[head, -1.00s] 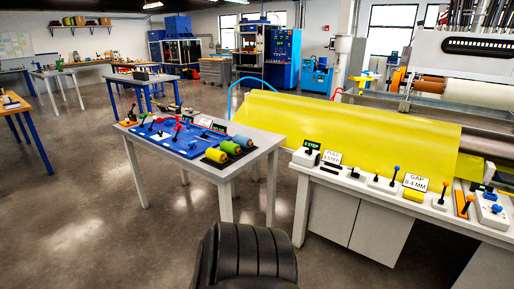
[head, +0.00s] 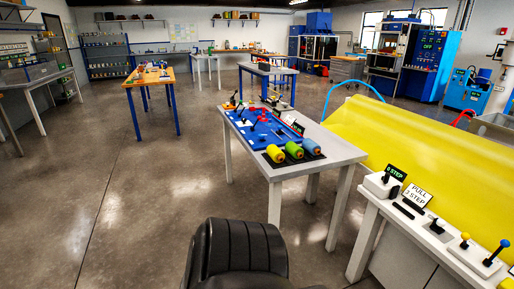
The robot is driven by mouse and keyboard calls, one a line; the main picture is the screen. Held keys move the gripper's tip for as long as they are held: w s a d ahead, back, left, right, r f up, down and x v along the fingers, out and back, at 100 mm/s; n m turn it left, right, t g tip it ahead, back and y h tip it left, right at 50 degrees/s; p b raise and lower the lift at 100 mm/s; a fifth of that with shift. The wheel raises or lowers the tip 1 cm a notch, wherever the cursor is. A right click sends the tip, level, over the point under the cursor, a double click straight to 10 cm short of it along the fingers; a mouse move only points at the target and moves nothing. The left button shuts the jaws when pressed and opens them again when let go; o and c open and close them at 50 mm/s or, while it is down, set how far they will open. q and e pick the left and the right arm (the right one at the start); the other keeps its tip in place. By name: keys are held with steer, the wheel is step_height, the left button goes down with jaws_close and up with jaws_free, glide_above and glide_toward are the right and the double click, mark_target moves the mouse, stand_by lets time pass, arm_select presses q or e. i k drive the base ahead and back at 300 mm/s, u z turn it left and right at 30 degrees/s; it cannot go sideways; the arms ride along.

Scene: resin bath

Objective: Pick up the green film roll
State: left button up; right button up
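The green film roll (head: 294,151) lies on a black mat at the near edge of a grey-white table (head: 341,152). It sits between a yellow roll (head: 275,154) on its left and a blue roll (head: 310,148) on its right. The three are side by side with small gaps, their round ends facing me. Neither of my grippers shows in the head view.
A blue panel (head: 246,122) with small levers covers much of the same table. Open floor (head: 130,215) lies to the left.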

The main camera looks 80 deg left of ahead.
mark_target(297, 152)
steer(key=u, duration=0.85)
steer(key=i, duration=0.85)
steer(key=u, duration=0.65)
